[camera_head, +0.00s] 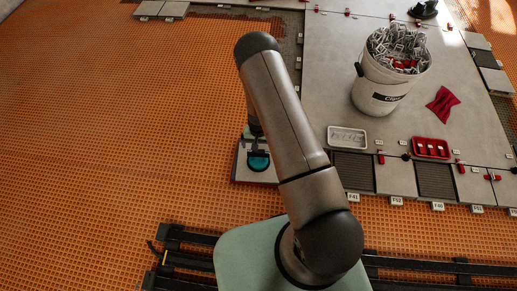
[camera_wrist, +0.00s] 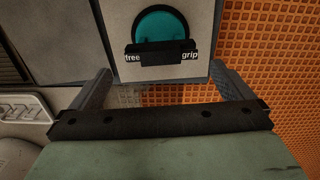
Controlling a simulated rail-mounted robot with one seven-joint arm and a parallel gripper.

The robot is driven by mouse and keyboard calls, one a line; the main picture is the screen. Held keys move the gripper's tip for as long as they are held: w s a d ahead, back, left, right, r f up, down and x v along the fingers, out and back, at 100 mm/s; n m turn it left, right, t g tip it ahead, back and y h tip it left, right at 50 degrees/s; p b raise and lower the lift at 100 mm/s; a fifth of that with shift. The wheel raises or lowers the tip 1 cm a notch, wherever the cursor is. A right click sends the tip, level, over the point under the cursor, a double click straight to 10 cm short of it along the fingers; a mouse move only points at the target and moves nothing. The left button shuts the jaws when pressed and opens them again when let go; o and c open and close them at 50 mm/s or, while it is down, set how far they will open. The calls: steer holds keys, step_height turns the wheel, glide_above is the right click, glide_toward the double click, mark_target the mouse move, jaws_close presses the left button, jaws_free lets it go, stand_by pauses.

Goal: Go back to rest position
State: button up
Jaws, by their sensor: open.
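My gripper (camera_wrist: 160,76) shows in the wrist view with its two grey fingers spread wide and nothing between them. Just ahead of the fingertips is a teal suction lifter (camera_wrist: 161,24) with a black handle marked "free" and "grip". It sits on a light grey tile (camera_wrist: 202,66). In the head view my arm reaches down over the orange mat, and the teal lifter (camera_head: 258,161) shows on the tile (camera_head: 242,172) at the corner of the laid floor. The arm hides most of my gripper there.
A white bucket (camera_head: 368,98) full of metal clips stands on the large grey slab (camera_head: 330,60). A white tray (camera_head: 347,138), a red tray (camera_head: 431,148) and a red cloth (camera_head: 442,103) lie nearby. Dark rails (camera_head: 190,238) run along the front. The orange mat (camera_head: 110,130) at left is clear.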

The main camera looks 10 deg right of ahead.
step_height(320, 180, up, 9)
steer(key=p, duration=0.2)
